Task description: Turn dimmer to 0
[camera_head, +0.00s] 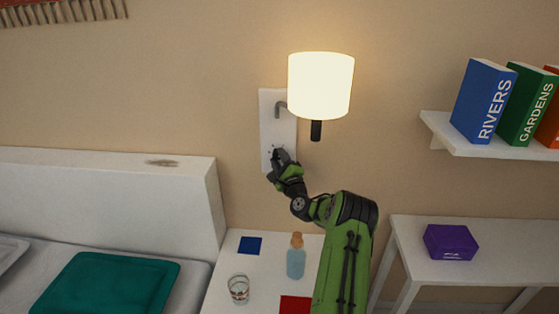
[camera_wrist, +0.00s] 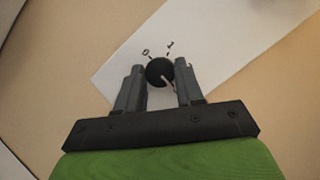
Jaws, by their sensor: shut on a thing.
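The dimmer knob (camera_wrist: 159,71) is a round black knob on a white wall plate (camera_head: 278,108). In the wrist view it sits between the two fingers of my gripper (camera_wrist: 159,75), which is shut on it. A pale line on the knob points down and to the right in that view, away from the printed marks. The marks 0 (camera_wrist: 146,52) and 1 (camera_wrist: 170,45) show above the knob. In the head view my gripper (camera_head: 279,158) covers the lower plate and hides the knob. The wall lamp (camera_head: 320,85) on this plate is lit brightly.
Below stands a white bedside table (camera_head: 229,262) with a glass (camera_head: 238,289), a corked blue bottle (camera_head: 296,258) and a blue square (camera_head: 249,245). The bed headboard (camera_head: 110,190) is left. A book shelf (camera_head: 470,143) and a purple box (camera_head: 450,241) are right.

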